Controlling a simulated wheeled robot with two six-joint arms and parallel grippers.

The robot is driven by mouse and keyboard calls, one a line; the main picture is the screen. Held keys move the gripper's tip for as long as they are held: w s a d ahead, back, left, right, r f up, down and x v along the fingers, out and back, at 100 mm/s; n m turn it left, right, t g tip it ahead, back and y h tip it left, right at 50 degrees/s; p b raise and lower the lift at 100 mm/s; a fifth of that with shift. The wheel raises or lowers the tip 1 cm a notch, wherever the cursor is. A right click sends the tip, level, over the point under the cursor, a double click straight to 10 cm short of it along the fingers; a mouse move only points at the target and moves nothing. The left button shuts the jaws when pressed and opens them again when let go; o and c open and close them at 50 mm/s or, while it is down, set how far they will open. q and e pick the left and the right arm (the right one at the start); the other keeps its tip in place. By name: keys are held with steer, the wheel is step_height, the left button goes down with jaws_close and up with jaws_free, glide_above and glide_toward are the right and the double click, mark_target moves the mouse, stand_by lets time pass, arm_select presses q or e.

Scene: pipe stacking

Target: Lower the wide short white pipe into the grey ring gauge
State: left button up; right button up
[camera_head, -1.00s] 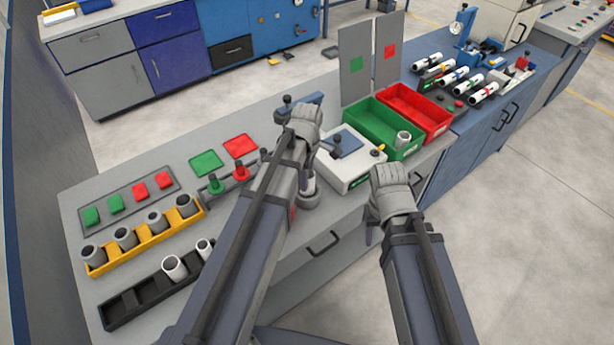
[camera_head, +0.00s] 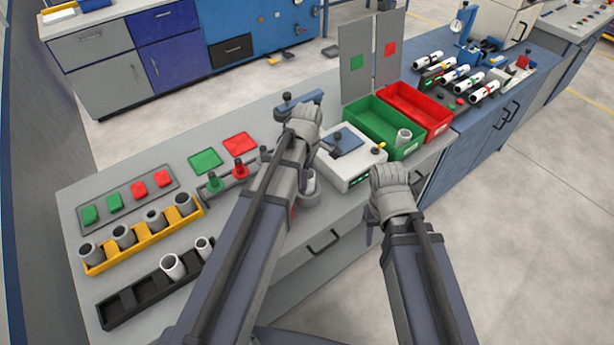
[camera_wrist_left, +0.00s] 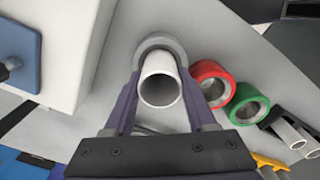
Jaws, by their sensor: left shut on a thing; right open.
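My left gripper (camera_wrist_left: 160,92) is shut on the wide short white pipe (camera_wrist_left: 160,91), with one finger on each side of it. In the head view the pipe (camera_head: 310,183) is upright below my left wrist, partly hidden by my arm. The grey ring gauge (camera_head: 309,200) stands on the bench directly under the pipe. In the left wrist view the ring gauge (camera_wrist_left: 163,46) shows as a grey arc behind the pipe's far end. I cannot tell how far the pipe's lower end is inside it. My right gripper (camera_head: 370,235) is open at the bench's front edge, mostly hidden by its wrist.
A white device (camera_head: 350,170) stands close right of the gauge. Green (camera_head: 372,140) and red (camera_head: 440,128) bins lie beyond it. Red (camera_wrist_left: 213,84) and green (camera_wrist_left: 246,103) rings are beside the gauge. Yellow (camera_head: 143,250) and black (camera_head: 125,323) racks hold other pipes at left.

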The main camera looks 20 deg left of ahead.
arm_select(q)
steer(key=shift+f, duration=0.1)
steer(key=o, duration=1.4)
steer(key=shift+o, duration=0.2)
step_height(320, 180, up, 8)
steer(key=p, duration=0.8)
steer(key=shift+f, duration=0.1)
